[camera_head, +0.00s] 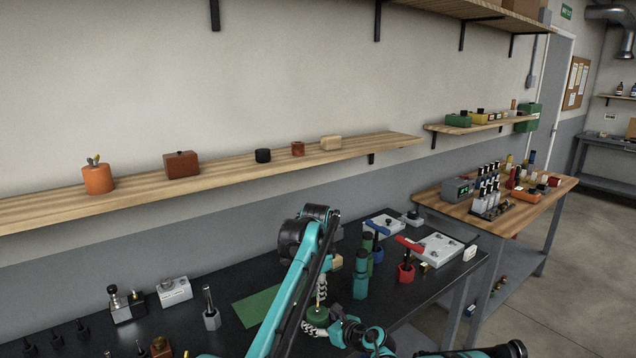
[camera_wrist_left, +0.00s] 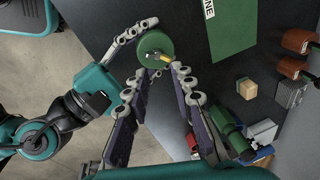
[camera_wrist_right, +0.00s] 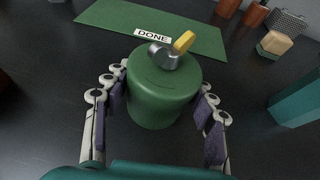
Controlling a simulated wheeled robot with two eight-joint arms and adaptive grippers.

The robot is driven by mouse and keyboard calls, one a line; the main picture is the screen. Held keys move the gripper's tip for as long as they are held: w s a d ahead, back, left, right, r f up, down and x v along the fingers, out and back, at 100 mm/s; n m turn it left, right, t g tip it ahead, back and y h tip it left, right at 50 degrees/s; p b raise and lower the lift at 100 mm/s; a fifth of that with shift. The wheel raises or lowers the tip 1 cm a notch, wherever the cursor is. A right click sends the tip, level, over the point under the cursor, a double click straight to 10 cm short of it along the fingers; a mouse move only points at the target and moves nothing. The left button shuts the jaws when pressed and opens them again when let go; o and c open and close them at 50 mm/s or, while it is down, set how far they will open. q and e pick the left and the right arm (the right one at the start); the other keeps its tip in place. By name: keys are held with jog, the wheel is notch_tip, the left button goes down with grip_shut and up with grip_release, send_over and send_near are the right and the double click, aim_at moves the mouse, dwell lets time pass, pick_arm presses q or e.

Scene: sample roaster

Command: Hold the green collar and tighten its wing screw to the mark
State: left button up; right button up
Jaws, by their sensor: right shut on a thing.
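The green collar (camera_wrist_right: 165,98) stands upright on the dark bench, with a grey screw (camera_wrist_right: 163,57) and its yellow wing (camera_wrist_right: 184,41) on top. It also shows in the left wrist view (camera_wrist_left: 152,42) and small in the head view (camera_head: 317,317). My right gripper (camera_wrist_right: 165,92) is shut around the collar's sides, one finger on each side. My left gripper (camera_wrist_left: 161,70) points down above the collar, its fingers apart, with the yellow wing showing just beyond the gap between the tips. I see no contact with the wing. No tightening mark can be made out.
A green mat (camera_wrist_right: 95,17) labelled DONE lies just behind the collar. Teal bottles (camera_head: 361,275), a red pot (camera_head: 406,273) and a wooden block (camera_wrist_right: 274,43) stand to the right. Several tools and fittings stand on the bench at the left. A wall shelf (camera_head: 230,172) runs above.

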aim_at(318, 306)
pick_arm(q)
jog(key=n, duration=0.7)
jog(key=shift+s+r, duration=0.1)
jog(key=shift+s, duration=0.05)
jog(key=n, duration=0.4)
jog(key=shift+s+n, duration=0.1)
jog(key=shift+n, duration=0.3)
jog(key=shift+w+f, duration=0.25)
jog(key=shift+f, duration=0.9)
jog(key=shift+w+f, duration=0.2)
jog(key=shift+f, duration=0.9)
jog(key=shift+w+f, duration=0.25)
jog(key=shift+f, duration=0.9)
grip_shut()
